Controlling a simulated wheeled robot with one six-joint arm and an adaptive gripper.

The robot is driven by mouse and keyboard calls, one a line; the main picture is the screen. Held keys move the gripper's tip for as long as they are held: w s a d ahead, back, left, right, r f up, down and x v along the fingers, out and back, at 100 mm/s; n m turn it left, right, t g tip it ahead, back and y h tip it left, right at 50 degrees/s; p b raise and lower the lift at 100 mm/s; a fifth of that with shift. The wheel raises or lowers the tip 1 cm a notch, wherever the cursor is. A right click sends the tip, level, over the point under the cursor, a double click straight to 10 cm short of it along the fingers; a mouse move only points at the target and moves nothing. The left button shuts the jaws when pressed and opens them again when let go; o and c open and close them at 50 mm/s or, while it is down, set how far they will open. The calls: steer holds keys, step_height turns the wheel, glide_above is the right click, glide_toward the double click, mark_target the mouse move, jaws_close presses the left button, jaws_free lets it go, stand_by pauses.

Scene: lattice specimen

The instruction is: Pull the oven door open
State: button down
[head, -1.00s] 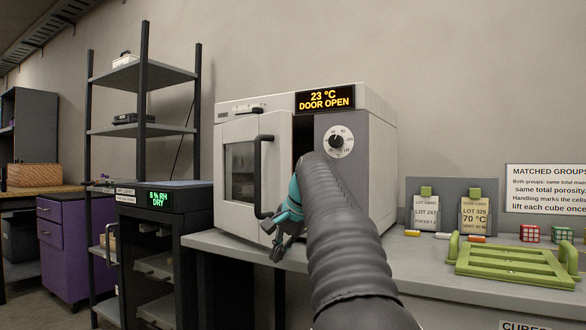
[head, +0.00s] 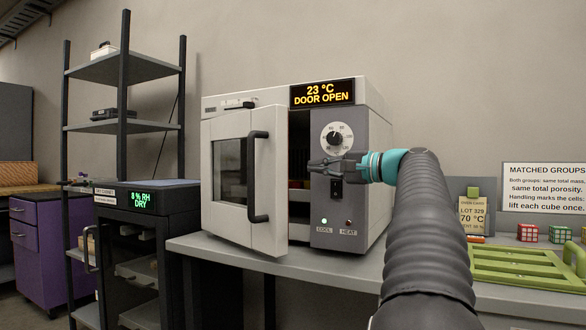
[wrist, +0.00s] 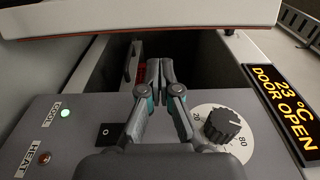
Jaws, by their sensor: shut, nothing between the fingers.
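The oven (head: 375,125) stands on the grey counter, and its display (head: 321,94) reads 23 °C DOOR OPEN. Its white door (head: 220,215) is partly open, with a dark gap between its free edge and the control panel. The black door handle (head: 257,178) is on the door's right side. My gripper (head: 313,164) is in front of the control panel, right of the handle and apart from it. It is shut and empty. In the wrist view my gripper (wrist: 152,68) points over the panel towards the gap, with the door (wrist: 150,15) edge beyond.
The control panel has a dial (head: 335,138), a black switch (head: 336,188) and COOL and HEAT lights. A dark cabinet (head: 135,225) stands left of the oven. A green tray (head: 530,268) and small cubes (head: 528,233) are on the counter at right.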

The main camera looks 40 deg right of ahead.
steer(key=x, duration=0.9)
steer(key=shift+w+a, duration=0.15)
steer(key=shift+w, duration=0.15)
steer(key=shift+s+a, duration=0.1)
steer(key=shift+s, duration=0.05)
